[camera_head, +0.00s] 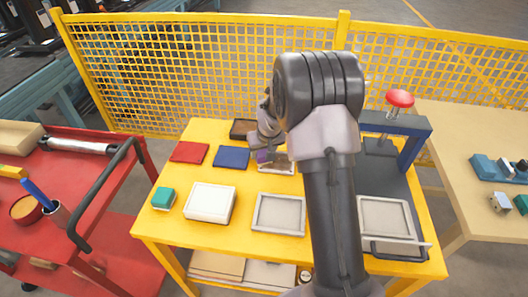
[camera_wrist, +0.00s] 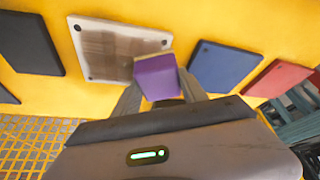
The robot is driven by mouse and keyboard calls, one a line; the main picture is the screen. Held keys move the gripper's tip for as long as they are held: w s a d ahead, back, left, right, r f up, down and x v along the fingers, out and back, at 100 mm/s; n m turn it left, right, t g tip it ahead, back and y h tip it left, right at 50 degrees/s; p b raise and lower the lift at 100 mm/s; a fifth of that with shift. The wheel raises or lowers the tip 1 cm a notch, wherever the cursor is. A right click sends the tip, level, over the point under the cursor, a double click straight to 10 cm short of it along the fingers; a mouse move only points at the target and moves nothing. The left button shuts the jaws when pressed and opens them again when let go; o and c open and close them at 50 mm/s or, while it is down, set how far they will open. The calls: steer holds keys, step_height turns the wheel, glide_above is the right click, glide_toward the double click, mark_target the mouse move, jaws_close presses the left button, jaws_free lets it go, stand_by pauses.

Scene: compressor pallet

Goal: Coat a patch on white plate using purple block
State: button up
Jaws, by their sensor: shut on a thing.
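The white plate (camera_wrist: 112,50) lies on the yellow table, with a streaky brown patch over much of its face and dark dots at its corners. Part of the plate shows in the head view (camera_head: 283,171), partly hidden by my arm. My gripper (camera_wrist: 160,88) is shut on the purple block (camera_wrist: 157,78), which has a pale strip along its far edge. The block overlaps the plate's lower right corner in the wrist view; I cannot tell whether they touch.
Blue (camera_head: 231,157), red (camera_head: 189,152) and dark brown (camera_head: 241,129) plates lie nearby. A white box (camera_head: 209,202), green block (camera_head: 162,198) and grey-rimmed trays (camera_head: 279,214) stand in front. A red-knobbed press (camera_head: 399,99) is right; yellow mesh fence (camera_head: 190,70) stands behind.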

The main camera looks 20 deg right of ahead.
steer(key=shift+r+p, duration=2.6)
steer(key=shift+r, duration=1.45)
